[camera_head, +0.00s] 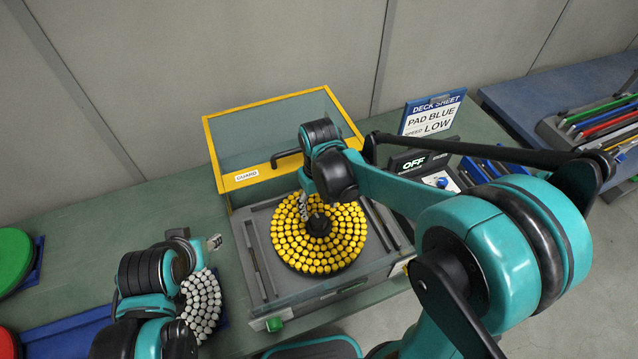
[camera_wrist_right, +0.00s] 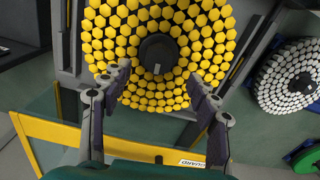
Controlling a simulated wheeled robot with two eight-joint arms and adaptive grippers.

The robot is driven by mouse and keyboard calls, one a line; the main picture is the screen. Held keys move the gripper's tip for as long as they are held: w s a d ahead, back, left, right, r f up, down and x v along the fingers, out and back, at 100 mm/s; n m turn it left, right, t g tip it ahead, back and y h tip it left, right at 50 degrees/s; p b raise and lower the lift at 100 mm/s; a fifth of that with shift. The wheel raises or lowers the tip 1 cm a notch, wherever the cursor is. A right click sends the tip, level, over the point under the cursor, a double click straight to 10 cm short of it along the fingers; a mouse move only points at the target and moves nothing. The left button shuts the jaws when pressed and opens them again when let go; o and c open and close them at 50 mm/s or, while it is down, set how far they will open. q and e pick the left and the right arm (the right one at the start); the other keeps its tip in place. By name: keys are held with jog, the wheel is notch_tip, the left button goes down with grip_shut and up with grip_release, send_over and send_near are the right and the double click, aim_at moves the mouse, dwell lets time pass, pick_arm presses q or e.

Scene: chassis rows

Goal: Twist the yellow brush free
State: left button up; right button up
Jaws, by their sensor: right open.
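The yellow brush (camera_head: 345,249) is a round disc of yellow tufts with a dark hub (camera_head: 318,225) at its centre. It lies in the grey tray-like deck under the raised guard (camera_head: 270,135). My right gripper (camera_head: 304,206) is over the brush, beside the hub. In the right wrist view, my right gripper (camera_wrist_right: 160,80) is open and empty, its fingertips on either side of the hub (camera_wrist_right: 158,54) and a little short of it; contact cannot be told. The yellow brush (camera_wrist_right: 110,40) fills the upper middle there. My left gripper (camera_head: 214,243) is at the left of the deck; its jaws are unclear.
A white brush (camera_head: 202,305) lies left of the deck, partly hidden by my left arm. A sign (camera_head: 430,116) reads PAD BLUE, SPEED LOW. A panel (camera_head: 414,163) shows OFF. Green (camera_head: 14,258) and red discs are at far left. A rack of coloured bars (camera_head: 605,122) stands right.

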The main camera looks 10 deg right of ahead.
aim_at(319, 219)
jog(key=shift+w+f, duration=0.15)
jog(key=shift+w, duration=0.1)
notch_tip(319, 219, down, 7)
jog(key=shift+f+b, duration=0.2)
jog(key=shift+b, duration=0.65)
